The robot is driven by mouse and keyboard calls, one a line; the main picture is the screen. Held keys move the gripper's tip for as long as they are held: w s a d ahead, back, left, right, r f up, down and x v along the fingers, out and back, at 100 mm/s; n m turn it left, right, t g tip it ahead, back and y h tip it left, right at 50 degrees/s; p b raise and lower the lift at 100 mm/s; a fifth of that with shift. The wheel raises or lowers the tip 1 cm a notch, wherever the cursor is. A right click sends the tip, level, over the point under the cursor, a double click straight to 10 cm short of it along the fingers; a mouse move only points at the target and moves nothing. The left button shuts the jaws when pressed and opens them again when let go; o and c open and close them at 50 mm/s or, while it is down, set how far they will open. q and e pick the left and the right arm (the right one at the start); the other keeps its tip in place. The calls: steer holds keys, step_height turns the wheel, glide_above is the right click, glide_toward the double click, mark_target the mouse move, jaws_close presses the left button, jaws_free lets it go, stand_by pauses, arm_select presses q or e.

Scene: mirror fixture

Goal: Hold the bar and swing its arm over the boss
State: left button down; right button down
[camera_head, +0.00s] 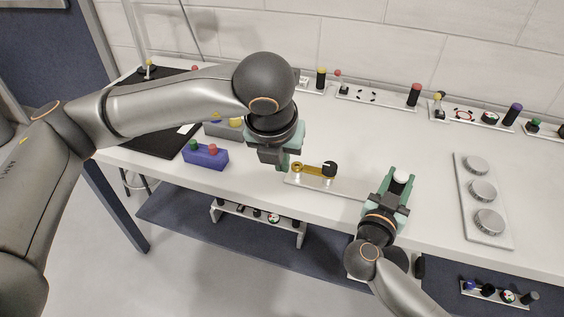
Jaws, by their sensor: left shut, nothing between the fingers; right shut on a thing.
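A pale flat bar (345,186) lies near the table's front edge. A brass arm (313,170) lies along its left part, with a dark knob (330,169) at the arm's right end and a round brass end at the left. My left gripper (283,167) is shut and empty, pointing down just left of the brass end; contact cannot be told. My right gripper (398,182) is shut at the bar's right end, around a dark post with a white top (401,175). The fingers hide that end, so the exact grip is unclear. I cannot tell which part is the boss.
A blue block (205,156) with green and red knobs stands left of my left gripper. A grey plate (484,200) with three round discs lies at the right. Several small fixtures line the back. The table between is clear.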

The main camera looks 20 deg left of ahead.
steer(key=shift+c, duration=2.2)
jaws_free()
steer(key=shift+s, duration=0.1)
